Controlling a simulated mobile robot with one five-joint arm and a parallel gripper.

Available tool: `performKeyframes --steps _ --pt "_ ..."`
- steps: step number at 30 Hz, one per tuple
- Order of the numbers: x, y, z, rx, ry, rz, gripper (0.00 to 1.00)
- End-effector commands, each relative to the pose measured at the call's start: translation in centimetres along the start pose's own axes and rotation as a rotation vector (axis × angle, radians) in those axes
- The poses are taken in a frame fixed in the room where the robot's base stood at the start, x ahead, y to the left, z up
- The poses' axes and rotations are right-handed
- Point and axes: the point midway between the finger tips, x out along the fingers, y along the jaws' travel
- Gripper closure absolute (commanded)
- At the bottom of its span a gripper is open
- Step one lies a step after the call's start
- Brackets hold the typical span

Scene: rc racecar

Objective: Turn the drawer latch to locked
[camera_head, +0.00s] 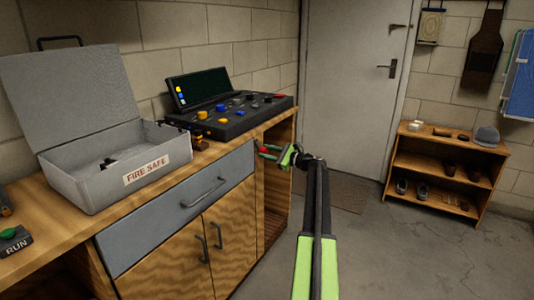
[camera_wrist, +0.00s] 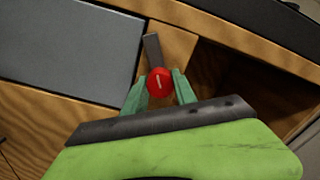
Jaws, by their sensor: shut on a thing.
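The drawer latch has a round red knob (camera_wrist: 160,82) with a short white mark. A dark grey bar (camera_wrist: 153,50) runs up from it in the wrist view, tilted slightly left. The latch sits on the wooden upright just right of the blue-grey drawer front (camera_wrist: 70,45), which looks closed in the head view (camera_head: 160,222). My gripper (camera_wrist: 160,90) is shut on the red knob, with one green finger on each side. In the head view, my gripper (camera_head: 276,153) is at the right end of the drawer, and a bit of red shows there.
A grey fire safe (camera_head: 105,187) with raised lid and a black control panel (camera_head: 232,122) stand on the counter (camera_head: 45,225). Cupboard doors (camera_head: 192,262) are below the drawer. An open bay (camera_wrist: 215,75) lies right of the latch. The floor (camera_head: 385,255) to the right is clear.

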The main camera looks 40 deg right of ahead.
Motion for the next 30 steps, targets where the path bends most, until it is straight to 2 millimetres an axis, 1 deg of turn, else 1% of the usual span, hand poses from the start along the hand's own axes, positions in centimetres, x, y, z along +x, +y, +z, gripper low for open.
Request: performKeyframes --steps 21,30 --pt "0.06 0.1 -0.01 -0.674 0.0 0.0 1.0" --pt "0.08 0.13 -0.02 -0.899 0.0 0.0 1.0"
